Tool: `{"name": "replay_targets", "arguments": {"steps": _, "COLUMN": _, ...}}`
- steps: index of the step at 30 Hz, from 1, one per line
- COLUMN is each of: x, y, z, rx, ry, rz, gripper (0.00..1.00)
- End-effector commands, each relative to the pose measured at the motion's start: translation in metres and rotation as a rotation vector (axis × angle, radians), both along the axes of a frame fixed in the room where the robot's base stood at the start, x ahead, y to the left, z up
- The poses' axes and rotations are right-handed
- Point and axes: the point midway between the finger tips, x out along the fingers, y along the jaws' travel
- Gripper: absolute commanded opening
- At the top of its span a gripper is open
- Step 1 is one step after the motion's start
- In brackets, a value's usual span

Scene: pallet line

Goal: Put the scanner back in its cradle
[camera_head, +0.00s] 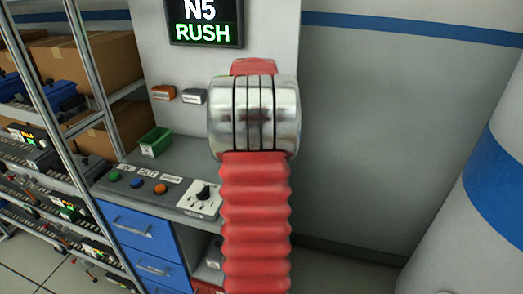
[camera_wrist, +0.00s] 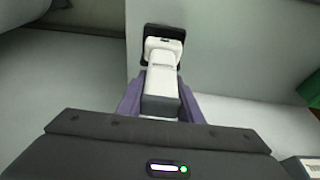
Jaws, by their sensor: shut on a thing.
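In the wrist view my gripper (camera_wrist: 160,88) has its two purple fingers closed on the sides of a white and grey scanner (camera_wrist: 161,78). The scanner's grey part lies between the fingers and its white part points away from me. A black piece (camera_wrist: 151,31) shows around the far end of the scanner; I cannot tell whether it is part of the scanner or the cradle. In the head view my arm hides the gripper and the scanner, and I cannot make out the cradle there.
A screen (camera_head: 205,22) reads "N5 RUSH". Blue drawers (camera_head: 143,232) are below. A rack with boxes (camera_head: 105,62) stands left. A white-and-blue rounded body (camera_head: 470,235) is at right.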

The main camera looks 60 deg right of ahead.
Motion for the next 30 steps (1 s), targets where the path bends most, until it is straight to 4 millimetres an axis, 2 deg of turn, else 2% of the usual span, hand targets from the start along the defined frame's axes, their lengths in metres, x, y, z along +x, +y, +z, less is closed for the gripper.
{"name": "replay_targets", "arguments": {"steps": 10, "x": 0.0, "y": 0.0, "z": -0.003, "rx": 0.0, "ry": 0.0, "rz": 0.0, "gripper": 0.0}}
{"name": "replay_targets", "arguments": {"steps": 19, "x": 0.0, "y": 0.0, "z": -0.035, "rx": 0.0, "ry": 0.001, "rz": 0.0, "gripper": 0.0}}
{"name": "replay_targets", "arguments": {"steps": 27, "x": 0.0, "y": 0.0, "z": -0.039, "rx": 0.0, "ry": 0.0, "rz": 0.0, "gripper": 0.0}}
{"name": "replay_targets", "arguments": {"steps": 28, "x": 0.0, "y": 0.0, "z": -0.04, "rx": 0.001, "ry": 0.001, "rz": 0.0, "gripper": 0.34}}
{"name": "replay_targets", "arguments": {"steps": 30, "x": 0.0, "y": 0.0, "z": -0.04, "rx": 0.001, "ry": 0.001, "rz": 0.0, "gripper": 0.39}}
